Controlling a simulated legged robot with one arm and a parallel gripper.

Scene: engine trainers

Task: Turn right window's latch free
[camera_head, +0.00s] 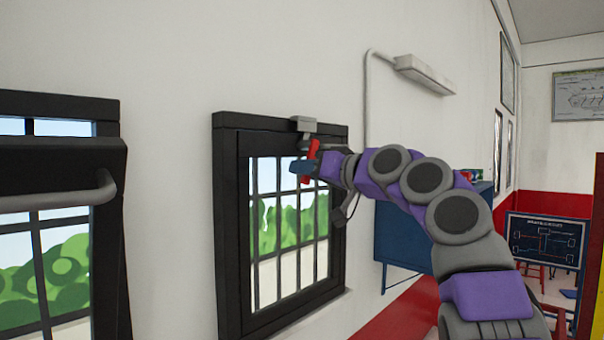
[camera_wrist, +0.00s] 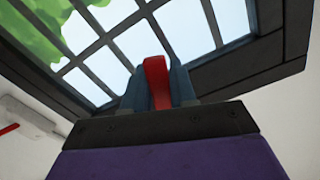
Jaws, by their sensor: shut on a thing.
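The right window (camera_head: 232,200) has a black frame and a barred pane. A grey latch mount (camera_head: 304,124) sits at the top of its frame, and a red latch handle (camera_head: 313,150) hangs below it, tilted. My gripper (camera_head: 303,168) is at the handle, its blue fingers on either side of it. In the wrist view the red handle (camera_wrist: 157,82) stands between the two blue fingers of my gripper (camera_wrist: 160,85), which are shut on it. The window frame (camera_wrist: 250,65) shows behind. The handle's joint to the mount is hidden in the wrist view.
Another black window (camera_head: 60,108) with a grey bar handle is at the left. A blue cabinet (camera_head: 405,240) hangs on the wall behind my arm. A conduit and lamp box (camera_head: 425,74) are above. A dark board (camera_head: 545,240) stands at the right.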

